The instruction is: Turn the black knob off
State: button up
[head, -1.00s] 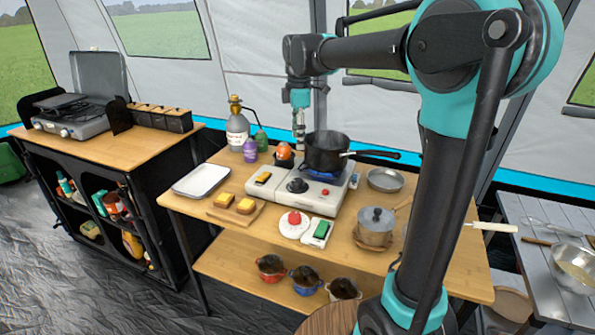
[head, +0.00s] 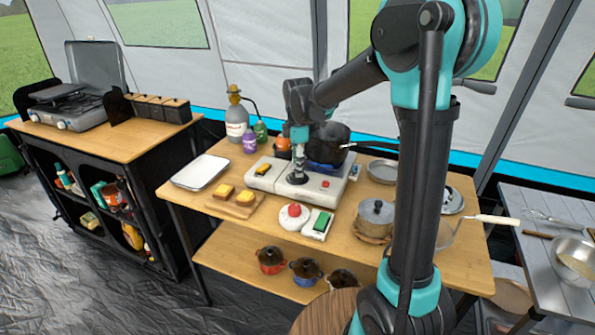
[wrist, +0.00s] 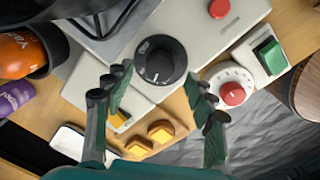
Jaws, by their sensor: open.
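The black knob (head: 298,179) is on the front of the white stove (head: 262,179). In the wrist view the round knob (wrist: 161,60) has a raised grip bar and white marks on the ring around it. My gripper (head: 298,163) is directly above the knob in the head view and partly covers it. In the wrist view my gripper (wrist: 158,76) is open and empty, its two green fingers spread with the knob ahead between their tips. I cannot tell whether a finger touches it. A blue flame (head: 322,167) shows under the black pan (head: 328,138).
A red button (wrist: 219,8) and a yellow piece (head: 263,170) are on the stove. A round white device with a red top (head: 294,211) and a green-topped box (head: 320,221) stand in front. Bottles (head: 237,122) stand behind; a lidded pot (head: 375,216) is at right.

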jog(key=shift+f, duration=1.45)
jog(key=c, duration=1.2)
jog(key=shift+o, duration=0.2)
